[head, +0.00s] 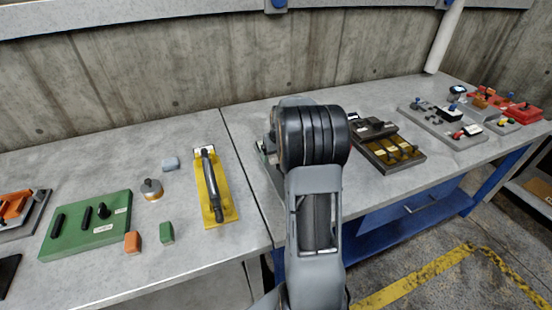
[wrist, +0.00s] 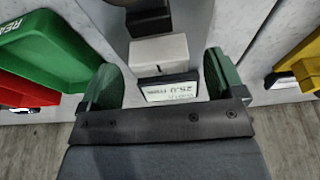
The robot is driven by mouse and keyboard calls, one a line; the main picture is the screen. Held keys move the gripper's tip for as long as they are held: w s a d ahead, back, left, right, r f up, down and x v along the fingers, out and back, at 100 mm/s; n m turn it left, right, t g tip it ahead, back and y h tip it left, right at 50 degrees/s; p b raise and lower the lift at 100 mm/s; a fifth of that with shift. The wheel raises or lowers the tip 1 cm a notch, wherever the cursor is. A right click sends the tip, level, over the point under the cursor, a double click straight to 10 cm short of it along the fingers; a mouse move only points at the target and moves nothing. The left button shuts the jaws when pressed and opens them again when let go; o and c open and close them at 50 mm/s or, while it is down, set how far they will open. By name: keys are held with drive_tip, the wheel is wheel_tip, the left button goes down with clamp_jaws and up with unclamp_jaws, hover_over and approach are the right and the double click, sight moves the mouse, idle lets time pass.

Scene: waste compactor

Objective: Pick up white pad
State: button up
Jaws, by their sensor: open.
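The white pad (wrist: 158,54) shows in the wrist view as a small pale block with a dark mark on its front edge. It sits against a dark post (wrist: 148,18), just above a plate (wrist: 170,88) labelled 25.0 mm. My gripper (wrist: 163,78) is open, with one green finger to the left of the pad and one to the right. A gap shows between the right finger and the pad; contact cannot be told. In the head view my arm hides the pad and my gripper.
A green tray (wrist: 50,45) is left of my gripper and a yellow part (wrist: 302,62) is right. In the head view, a green board (head: 88,226), a yellow fixture (head: 222,206) and small blocks lie left of my arm. A dark fixture (head: 388,150) stands right.

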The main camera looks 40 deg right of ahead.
drive_tip(key=shift+x, duration=0.75)
drive_tip(key=c, duration=1.1)
